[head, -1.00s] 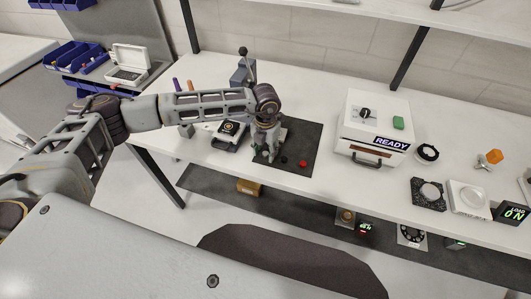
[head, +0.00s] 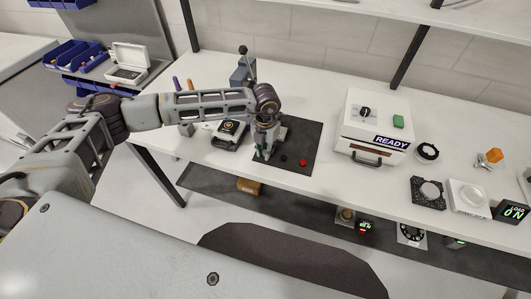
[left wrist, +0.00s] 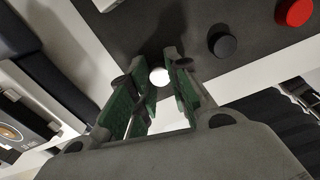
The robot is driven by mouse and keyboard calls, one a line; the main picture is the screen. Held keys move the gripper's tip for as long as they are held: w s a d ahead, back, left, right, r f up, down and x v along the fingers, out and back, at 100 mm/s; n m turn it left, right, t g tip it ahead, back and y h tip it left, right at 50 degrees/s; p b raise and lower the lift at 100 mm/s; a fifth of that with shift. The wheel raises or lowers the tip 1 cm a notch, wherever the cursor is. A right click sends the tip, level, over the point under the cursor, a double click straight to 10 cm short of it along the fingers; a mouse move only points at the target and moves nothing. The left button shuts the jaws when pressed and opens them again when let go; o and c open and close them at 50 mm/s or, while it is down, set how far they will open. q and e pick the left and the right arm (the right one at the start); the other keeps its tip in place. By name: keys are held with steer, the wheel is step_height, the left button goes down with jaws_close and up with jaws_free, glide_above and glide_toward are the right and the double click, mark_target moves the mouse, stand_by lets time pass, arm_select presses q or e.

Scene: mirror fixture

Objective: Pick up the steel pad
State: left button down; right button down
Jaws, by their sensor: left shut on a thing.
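The steel pad (left wrist: 159,76) is a pale, shiny round disc between the fingertips of my left gripper in the left wrist view. My left gripper (head: 264,154) is shut on it, low over the left part of the dark mat (head: 305,136). The green-lined fingers also show in the left wrist view (left wrist: 160,83). In the head view the fingers hide the pad. I cannot tell whether the pad still touches the mat. My right gripper is not in view.
A black pad (head: 283,158) and a red pad (head: 303,162) sit on the mat, right of the gripper. A lever device (head: 243,72) stands behind. A white box marked READY (head: 372,120) stands to the right. An open case (head: 229,133) lies left of the mat.

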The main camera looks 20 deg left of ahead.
arm_select(q)
steer(key=shift+r, duration=0.1)
step_height(320, 180, up, 10)
steer(key=b, duration=0.2)
stand_by(0.6)
steer(key=shift+a, duration=0.1)
stand_by(0.4)
steer(key=w+a, duration=0.1)
steer(key=a, duration=0.3)
steer(key=w+a+r+b, duration=0.1)
steer(key=w+a, duration=0.1)
steer(key=a, duration=0.3)
steer(key=w+a, duration=0.1)
steer(key=a, duration=0.4)
steer(key=shift+w+a+r+b, duration=0.15)
steer(key=shift+w+r+b, duration=0.15)
steer(key=shift+r, duration=0.05)
steer(key=shift+a+r, duration=0.15)
steer(key=shift+a, duration=0.55)
